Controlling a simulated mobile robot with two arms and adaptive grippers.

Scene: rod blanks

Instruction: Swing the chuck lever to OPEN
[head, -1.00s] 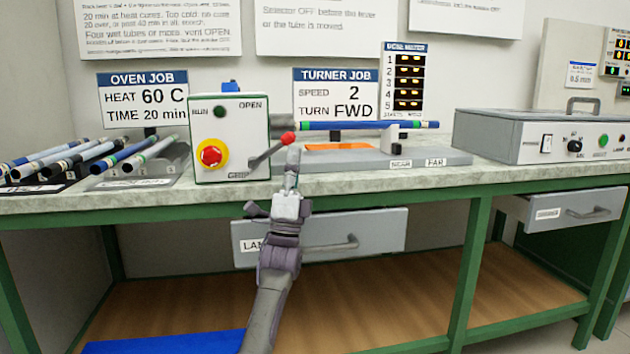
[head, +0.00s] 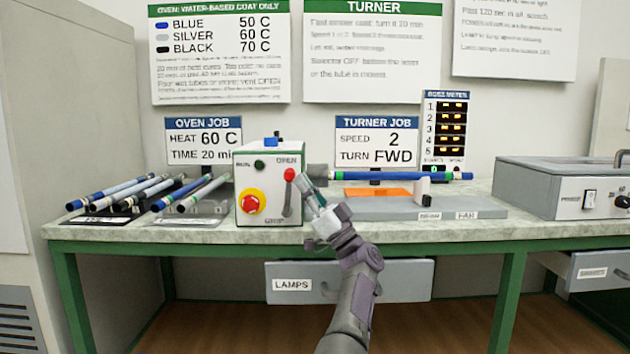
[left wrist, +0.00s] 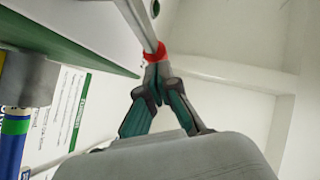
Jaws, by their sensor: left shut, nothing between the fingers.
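The chuck lever, with its red knob (head: 290,174), is on the front right of the white control box (head: 267,210). In the head view the knob is just below the OPEN label, well above the GRIP label. In the left wrist view the grey lever rod (left wrist: 139,24) runs down to the red knob (left wrist: 155,52). My left gripper (head: 304,181) is shut and empty, its fingertips (left wrist: 154,76) at the knob, seemingly touching it. My right gripper is not in view.
The turner holds a blue tube (head: 395,176) to the right of the box, close behind my gripper. Several rods lie in racks at the left of the bench (head: 240,237). A grey heater-like case (head: 560,190) stands at the right.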

